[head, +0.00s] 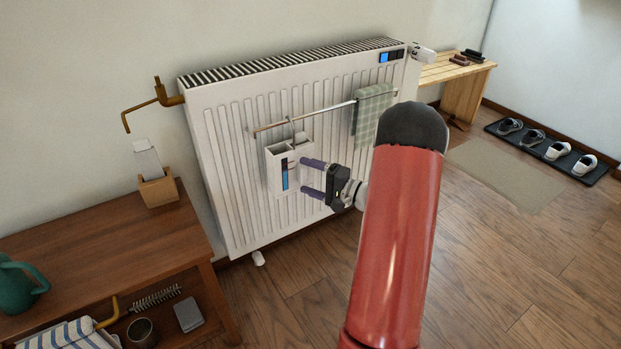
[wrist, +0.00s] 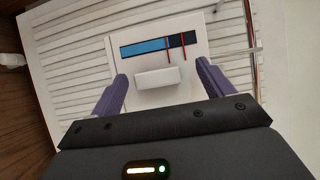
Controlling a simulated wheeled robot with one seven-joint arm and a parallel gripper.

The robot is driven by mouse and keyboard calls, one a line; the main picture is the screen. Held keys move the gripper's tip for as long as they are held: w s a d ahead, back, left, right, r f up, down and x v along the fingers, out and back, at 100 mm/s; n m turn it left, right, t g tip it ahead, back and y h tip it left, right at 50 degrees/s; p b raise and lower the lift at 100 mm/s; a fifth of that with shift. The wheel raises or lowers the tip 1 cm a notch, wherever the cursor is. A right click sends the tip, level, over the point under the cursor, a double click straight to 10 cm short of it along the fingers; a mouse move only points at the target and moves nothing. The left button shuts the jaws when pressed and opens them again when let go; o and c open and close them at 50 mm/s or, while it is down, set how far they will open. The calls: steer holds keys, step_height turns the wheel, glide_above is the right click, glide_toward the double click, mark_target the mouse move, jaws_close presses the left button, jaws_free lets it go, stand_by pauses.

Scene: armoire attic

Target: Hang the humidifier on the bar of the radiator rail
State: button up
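The humidifier (head: 277,177) is a white box with a blue level window, upright in front of the radiator below the rail bar (head: 325,112). Its thin hook (head: 291,128) reaches up to the bar and appears to be over it. In the wrist view the humidifier's front (wrist: 150,63) shows a blue strip, red marks and a pale block-shaped handle (wrist: 158,77). My gripper (head: 302,176) is open at the humidifier's front. In the wrist view its purple fingers (wrist: 162,74) stand on both sides of the handle, with gaps visible.
A checked cloth (head: 371,112) hangs on the bar's right part. A brass pipe (head: 150,103) sticks out left of the radiator (head: 235,190). A wooden table (head: 100,240) stands at lower left, a bench (head: 455,75) at back right. Open floor lies to the right.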

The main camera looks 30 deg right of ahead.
steer(key=shift+f, duration=0.15)
steer(key=v, duration=0.8)
steer(key=s+a+r+n+g, duration=0.2)
steer(key=a+r+g, duration=0.15)
steer(key=a, duration=0.35)
steer(key=s+a+r+n+g+y+p, duration=0.1)
steer(key=s+a+r+n+g, duration=0.2)
steer(key=a, duration=0.4)
steer(key=s+a+r+n+g, duration=0.1)
steer(key=a+r+n+g, duration=0.2)
steer(key=a, duration=0.4)
steer(key=s+a+r+n+h+p, duration=0.1)
steer(key=s+r+h, duration=0.2)
steer(key=s+h, duration=0.2)
steer(key=s+a+r+n+h+p, duration=0.1)
steer(key=s+r+h, duration=0.3)
steer(key=s, duration=0.6)
steer(key=shift+s+a+n+h+p, duration=0.25)
steer(key=shift+a+n+h+p, duration=0.05)
steer(key=shift+a+n+h, duration=0.5)
steer(key=shift+r, duration=0.15)
